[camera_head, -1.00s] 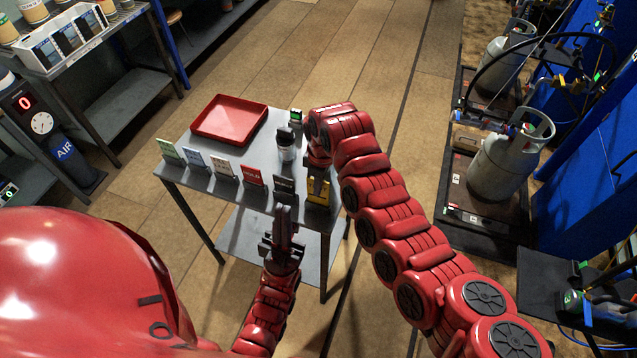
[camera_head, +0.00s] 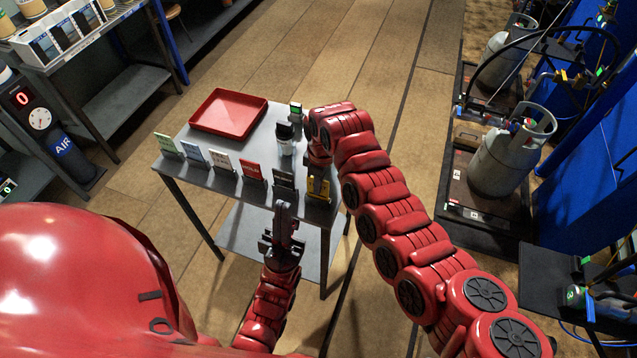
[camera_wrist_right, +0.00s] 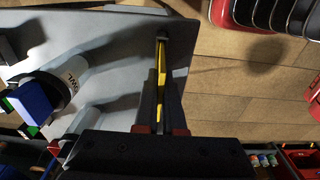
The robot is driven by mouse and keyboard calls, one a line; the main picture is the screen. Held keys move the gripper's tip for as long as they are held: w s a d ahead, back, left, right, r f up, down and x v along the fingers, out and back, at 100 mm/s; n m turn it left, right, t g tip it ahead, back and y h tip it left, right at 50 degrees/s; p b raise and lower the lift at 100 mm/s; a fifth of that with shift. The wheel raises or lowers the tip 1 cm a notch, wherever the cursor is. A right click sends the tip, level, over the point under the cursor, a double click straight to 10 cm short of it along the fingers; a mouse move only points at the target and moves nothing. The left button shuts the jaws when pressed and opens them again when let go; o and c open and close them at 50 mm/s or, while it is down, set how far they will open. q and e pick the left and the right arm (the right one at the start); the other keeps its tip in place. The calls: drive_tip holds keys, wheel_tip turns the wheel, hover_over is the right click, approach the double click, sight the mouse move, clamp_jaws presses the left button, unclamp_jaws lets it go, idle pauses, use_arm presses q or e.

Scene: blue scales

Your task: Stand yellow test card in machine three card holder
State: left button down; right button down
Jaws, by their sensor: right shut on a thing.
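The yellow test card (camera_head: 319,190) is at the right end of the row of cards along the table's near edge. My right gripper (camera_head: 318,176) is on it from above. In the right wrist view the yellow card (camera_wrist_right: 161,68) shows edge-on as a narrow strip between the dark fingers (camera_wrist_right: 160,98), which are shut on it. A dark block lies at its far end; I cannot tell whether the card is clear of its stand. My left gripper (camera_head: 284,222) is in front of the table's near edge, with its finger gap hard to make out. I cannot identify machine three's card holder.
The grey table (camera_head: 215,166) holds a red tray (camera_head: 229,113), a dark-capped bottle (camera_head: 285,140) and several other cards, including a red one (camera_head: 252,170). Gas cylinders (camera_head: 505,160) stand by blue frames at right. The floor beyond the table is open.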

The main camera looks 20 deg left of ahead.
drive_tip(key=shift+f+b, duration=0.4)
drive_tip(key=shift+f, duration=0.3)
drive_tip(key=c, duration=0.9)
unclamp_jaws()
drive_tip(key=shift+c, duration=0.2)
drive_tip(key=r+b, duration=0.1)
drive_tip(key=r, duration=0.1)
drive_tip(key=r+b, duration=0.1)
drive_tip(key=r, duration=0.1)
drive_tip(key=r+b, duration=0.1)
drive_tip(key=r, duration=0.2)
drive_tip(key=shift+w+d, duration=0.1)
drive_tip(key=shift+d, duration=0.15)
wheel_tip(320, 180, up, 10)
drive_tip(key=shift+d+r+b, duration=0.2)
drive_tip(key=shift+d+b, duration=0.15)
drive_tip(key=shift+b, duration=0.1)
